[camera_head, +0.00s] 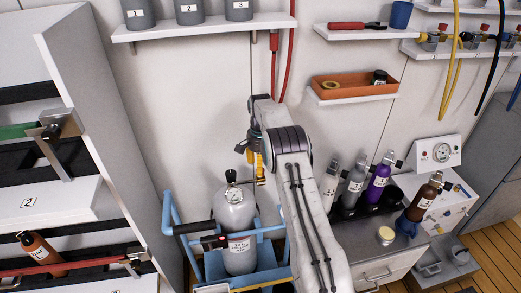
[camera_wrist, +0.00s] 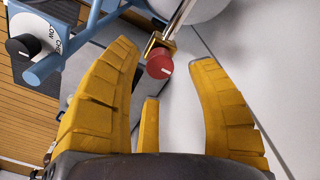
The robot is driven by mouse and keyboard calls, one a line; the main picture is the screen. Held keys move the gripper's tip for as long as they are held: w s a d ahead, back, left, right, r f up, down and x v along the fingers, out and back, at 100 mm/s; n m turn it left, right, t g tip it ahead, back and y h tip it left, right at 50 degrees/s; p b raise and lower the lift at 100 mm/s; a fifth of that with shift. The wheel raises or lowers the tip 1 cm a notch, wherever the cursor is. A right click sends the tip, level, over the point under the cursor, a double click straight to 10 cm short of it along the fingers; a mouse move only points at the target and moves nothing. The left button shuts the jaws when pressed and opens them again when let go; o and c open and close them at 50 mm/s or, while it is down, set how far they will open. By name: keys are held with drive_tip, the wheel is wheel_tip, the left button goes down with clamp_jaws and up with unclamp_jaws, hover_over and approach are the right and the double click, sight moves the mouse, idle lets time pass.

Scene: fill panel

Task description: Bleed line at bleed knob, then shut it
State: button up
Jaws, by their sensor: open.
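My gripper (camera_wrist: 165,58) shows yellow fingers spread apart and empty in the wrist view. A red round knob (camera_wrist: 159,65) with a white mark sits on a small brass fitting (camera_wrist: 162,44) at the end of a metal rod. It appears between and just beyond the fingertips, with space on both sides. I cannot read a name on it, so I cannot confirm it is the bleed knob. The red knob is not distinguishable there.
A grey cylinder (camera_head: 236,214) stands in a blue cart (camera_head: 268,273). In the wrist view a black knob (camera_wrist: 20,46) on a white labelled dial sits beside a blue tube (camera_wrist: 72,45). Several bottles stand right of my arm, including a purple one (camera_head: 377,184). A white shelf unit (camera_head: 110,130) is at left.

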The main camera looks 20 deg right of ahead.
wheel_tip(320, 180, up, 9)
idle(0.5)
idle(0.5)
drive_tip(key=s+a+r+n+t+p, duration=0.1)
drive_tip(key=s+a+r+n, duration=0.25)
drive_tip(key=s+r, duration=0.4)
drive_tip(key=s+a+r+n+t, duration=0.1)
drive_tip(key=s+a+r+n, duration=0.1)
drive_tip(key=s+a+r, duration=0.5)
drive_tip(key=s+a+f+n+t+p, duration=0.1)
drive_tip(key=s+n, duration=0.5)
drive_tip(key=s, duration=1.8)
drive_tip(key=shift+s+a+f, duration=0.25)
drive_tip(key=shift+a+f, duration=0.2)
drive_tip(key=shift+a, duration=0.15)
